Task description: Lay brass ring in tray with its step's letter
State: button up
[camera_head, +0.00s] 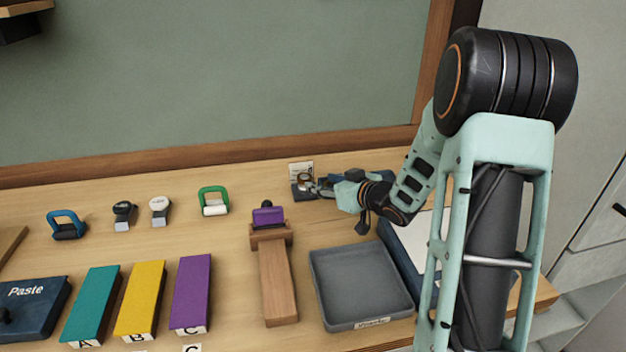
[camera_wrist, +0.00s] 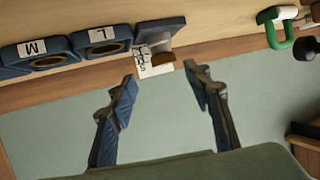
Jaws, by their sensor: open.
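My gripper (camera_wrist: 162,85) is open, with nothing between its two fingers in the wrist view. In the head view my gripper (camera_head: 322,187) is at the back of the table, beside a small dark blue block with a white card (camera_head: 301,169) behind it. The wrist view shows two dark blue holders with round openings, one lettered M (camera_wrist: 38,52) and one lettered L (camera_wrist: 103,40). A third dark blue piece (camera_wrist: 160,28) stands beside a printed card and a small brown part. I cannot clearly make out a brass ring in either view.
A grey tray (camera_head: 362,318) and a wooden stand (camera_head: 277,285) are in front. Teal (camera_head: 91,303), yellow (camera_head: 140,298) and purple (camera_head: 192,291) blocks carry A, B and C. A green-handled piece (camera_head: 214,198) stands left of my gripper. A board rises behind the table.

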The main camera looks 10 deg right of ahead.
jog(key=shift+o, duration=0.6)
jog(key=v, duration=0.3)
jog(key=shift+s+d+r, duration=0.1)
jog(key=shift+s, duration=0.1)
jog(key=shift+s+b, duration=0.1)
jog(key=shift+b, duration=1)
jog(key=shift+b, duration=0.75)
jog(key=b, duration=0.2)
send_near(305, 177)
jog(key=x, duration=0.3)
jog(key=shift+d, duration=0.25)
jog(key=shift+a+b+x, duration=0.2)
jog(key=shift+b+x, duration=0.5)
jog(key=shift+x, duration=2.05)
jog(key=shift+s, duration=0.1)
jog(key=shift+c, duration=0.5)
